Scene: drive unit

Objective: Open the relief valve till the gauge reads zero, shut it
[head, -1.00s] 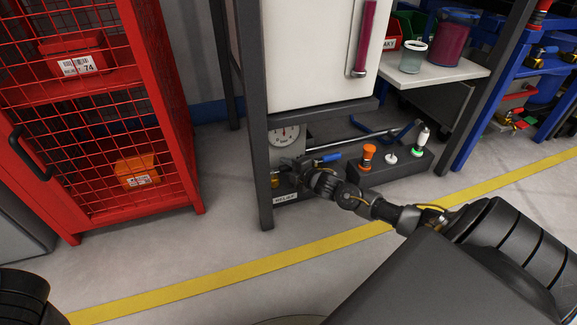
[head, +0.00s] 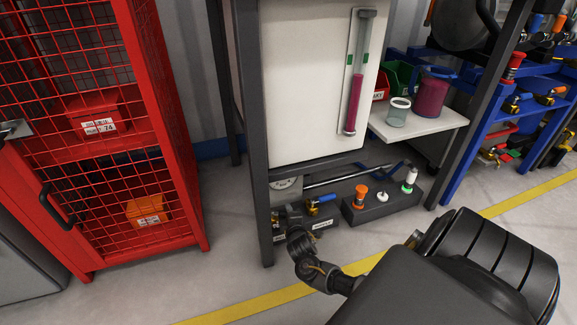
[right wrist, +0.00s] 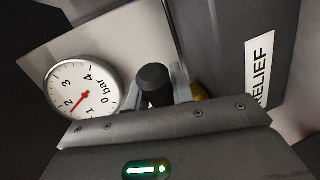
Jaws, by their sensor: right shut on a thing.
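The relief valve shows a black knob (right wrist: 153,78) in the right wrist view, with a bit of brass (right wrist: 200,92) beside it. My right gripper (right wrist: 164,90) has a finger on each side of the knob and is shut on it. In the head view the gripper (head: 292,222) is at the low valve block, and the knob is hard to make out. The gauge (right wrist: 82,90) shows a red needle between 1 and 2 bar. In the head view the gauge (head: 287,187) is partly hidden by the white cabinet's base. My left gripper is out of view.
A RELIEF label (right wrist: 258,67) is close to the valve. A blue-handled valve (head: 322,200) and a dark box (head: 382,209) with orange, white and green-ringed knobs stand to the right. A dark frame post (head: 257,150) and a red mesh locker (head: 190,210) are to the left.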

